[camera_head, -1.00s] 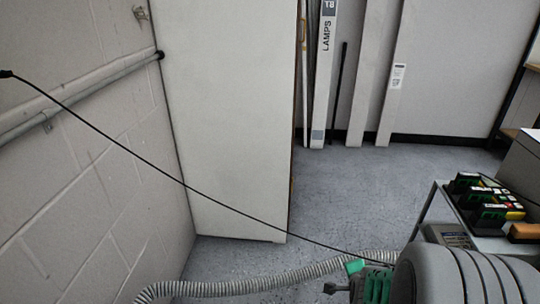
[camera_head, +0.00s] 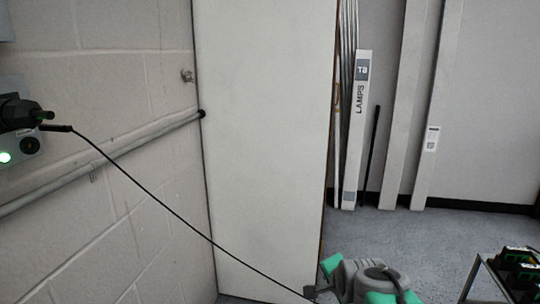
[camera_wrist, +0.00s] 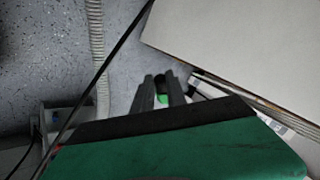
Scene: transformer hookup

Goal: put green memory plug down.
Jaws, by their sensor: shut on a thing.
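My gripper (camera_wrist: 161,84) is shut on the green memory plug (camera_wrist: 163,99). In the wrist view the plug is a small green and black piece between the two grey fingers, held in the air. The plug cannot be made out there.
A black plug (camera_head: 20,113) sits at a wall box (camera_head: 30,145) with a lit green lamp. A thin black cable (camera_head: 150,192) slants down from there past my gripper. A cart (camera_head: 478,272) carries black-green items (camera_head: 520,259).

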